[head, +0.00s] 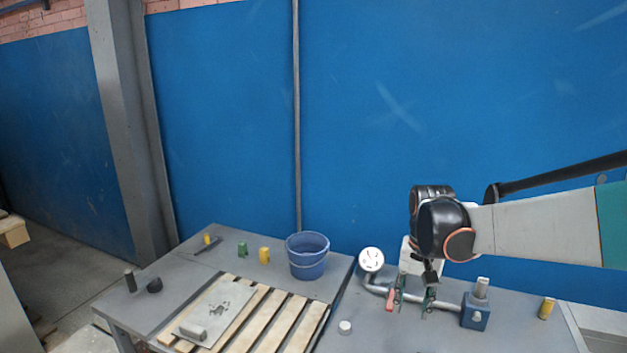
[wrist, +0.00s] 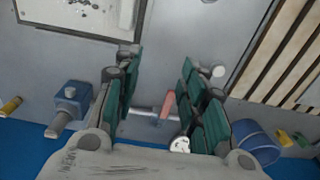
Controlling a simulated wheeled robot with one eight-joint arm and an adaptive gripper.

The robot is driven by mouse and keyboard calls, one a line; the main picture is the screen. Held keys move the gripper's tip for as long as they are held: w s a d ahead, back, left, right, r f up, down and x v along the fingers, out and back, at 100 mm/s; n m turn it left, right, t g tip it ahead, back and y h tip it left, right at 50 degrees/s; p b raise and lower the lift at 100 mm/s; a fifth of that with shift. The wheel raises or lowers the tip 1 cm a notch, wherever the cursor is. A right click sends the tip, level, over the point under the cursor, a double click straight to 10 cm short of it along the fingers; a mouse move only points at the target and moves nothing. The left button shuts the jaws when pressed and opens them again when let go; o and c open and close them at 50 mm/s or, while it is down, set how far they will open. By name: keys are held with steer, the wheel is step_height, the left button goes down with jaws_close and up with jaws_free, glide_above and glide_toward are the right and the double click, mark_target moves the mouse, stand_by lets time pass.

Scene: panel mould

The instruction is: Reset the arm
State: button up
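My gripper (head: 412,298) hangs from my arm over the right-hand table, pointing down. In the wrist view its two fingers with green pads (wrist: 160,68) stand wide apart. Nothing is held between them. A red-handled thing (head: 390,300) shows close to the left finger in the head view. It also shows in the gap in the wrist view (wrist: 167,104), beyond the fingers and apart from the pads. A grey bent pipe with a round white end (head: 371,260) lies behind the gripper, partly hidden by it.
A blue block with a grey cylinder (head: 475,313) stands right of my gripper, and a yellow cylinder (head: 546,308) further right. A small white cylinder (head: 345,327) stands in front. A blue bucket (head: 307,262), a slatted wooden pallet (head: 262,318) and small green and yellow pieces (head: 264,255) are left.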

steer(key=s+a+r+n+t, duration=0.1)
steer(key=s+r+n+t, duration=0.1)
steer(key=s, duration=0.9)
steer(key=s+a+r+n+t, duration=0.1)
steer(key=s+r+n+t, duration=0.1)
steer(key=s, duration=0.9)
steer(key=r+t, duration=0.1)
steer(key=t, duration=0.1)
steer(key=shift+a+t, duration=0.15)
steer(key=shift+t, duration=0.25)
